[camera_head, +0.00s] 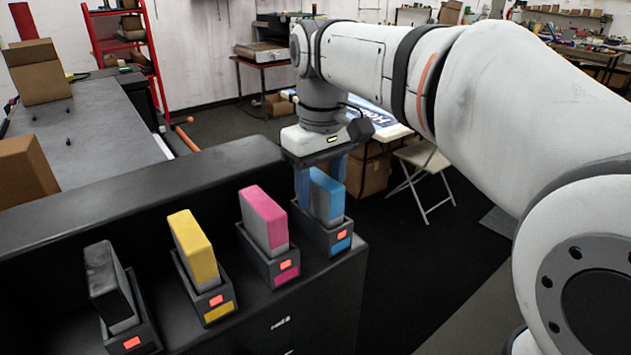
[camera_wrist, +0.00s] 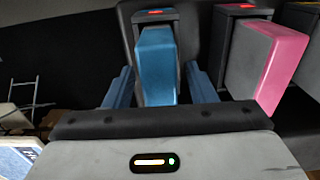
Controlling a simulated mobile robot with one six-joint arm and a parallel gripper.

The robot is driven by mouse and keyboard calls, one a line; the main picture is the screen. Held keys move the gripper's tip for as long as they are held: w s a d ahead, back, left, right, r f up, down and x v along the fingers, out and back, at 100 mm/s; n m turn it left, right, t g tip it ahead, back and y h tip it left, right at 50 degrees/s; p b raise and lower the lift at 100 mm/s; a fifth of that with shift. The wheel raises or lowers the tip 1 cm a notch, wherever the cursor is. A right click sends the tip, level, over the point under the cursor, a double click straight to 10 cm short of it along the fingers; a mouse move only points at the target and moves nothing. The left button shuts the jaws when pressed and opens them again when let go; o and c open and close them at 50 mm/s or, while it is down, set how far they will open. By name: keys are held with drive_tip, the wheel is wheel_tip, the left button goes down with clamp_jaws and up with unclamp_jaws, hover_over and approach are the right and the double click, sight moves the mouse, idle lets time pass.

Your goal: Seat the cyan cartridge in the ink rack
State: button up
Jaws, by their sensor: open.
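The cyan cartridge (camera_head: 327,199) stands upright in the rightmost slot (camera_head: 312,234) of the ink rack, its upper part rising above the slot walls. The slot's front has a lit red light and a cyan label. My gripper (camera_head: 320,172) is over this cartridge from above, with blue fingers on either side of it. In the wrist view, the cyan cartridge (camera_wrist: 157,68) lies between the two open fingers of my gripper (camera_wrist: 160,90), with visible gaps at both sides. How deep the cartridge's base sits is hidden by the slot walls.
The magenta cartridge (camera_head: 264,218) stands in the neighbouring slot, close to my gripper's side. Yellow (camera_head: 193,247) and black (camera_head: 108,285) cartridges stand further left, each slot showing a red light. A raised dark ledge (camera_head: 150,190) runs behind the rack. Floor lies open to the right.

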wheel_tip(320, 180, up, 12)
drive_tip(key=shift+r+p, duration=0.2)
drive_tip(key=shift+p, duration=0.25)
idle(0.4)
